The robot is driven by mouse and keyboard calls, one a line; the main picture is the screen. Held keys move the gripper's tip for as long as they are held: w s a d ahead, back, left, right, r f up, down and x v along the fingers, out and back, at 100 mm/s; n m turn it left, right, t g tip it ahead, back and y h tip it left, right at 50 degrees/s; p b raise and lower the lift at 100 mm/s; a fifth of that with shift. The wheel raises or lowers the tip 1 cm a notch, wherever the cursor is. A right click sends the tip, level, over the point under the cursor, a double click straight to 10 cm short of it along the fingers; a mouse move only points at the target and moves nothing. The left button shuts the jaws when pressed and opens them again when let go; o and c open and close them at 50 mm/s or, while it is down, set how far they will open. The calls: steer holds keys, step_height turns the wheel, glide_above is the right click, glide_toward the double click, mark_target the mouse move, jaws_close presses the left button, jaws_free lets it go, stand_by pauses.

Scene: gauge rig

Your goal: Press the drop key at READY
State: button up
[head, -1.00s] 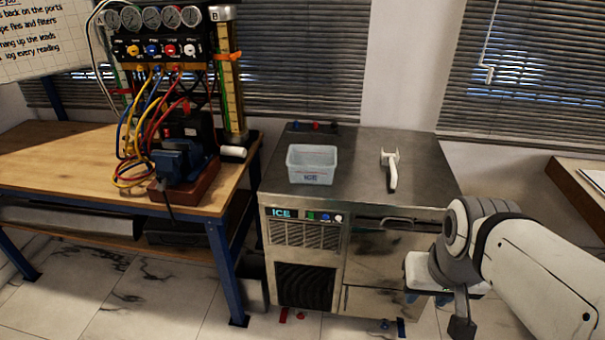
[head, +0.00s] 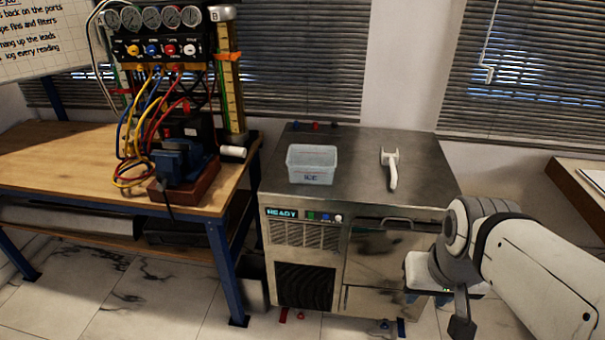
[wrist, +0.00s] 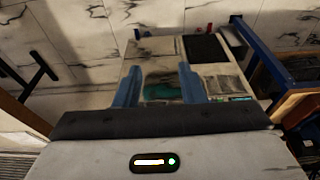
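The steel ice machine (head: 390,270) stands in the middle of the head view. Its small display (head: 282,212) reads READY in lit letters. Right of it sit a green key (head: 311,216), a blue key (head: 325,217) and a white round key (head: 338,218); their labels are too small to read. My gripper (wrist: 158,86) shows two blue fingers apart with nothing held between them in the wrist view. In the head view it is low in front of the machine's right side, partly hidden by my arm, apart from the keys.
A pale ICE tub (head: 312,178) and a white scoop (head: 391,170) rest on the machine's top. A wooden bench (head: 60,165) with a gauge rig (head: 155,45) stands at left. A door handle (head: 397,220) juts from the machine's front.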

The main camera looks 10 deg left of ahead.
steer(key=shift+c, duration=0.5)
jaws_close()
stand_by(1.4)
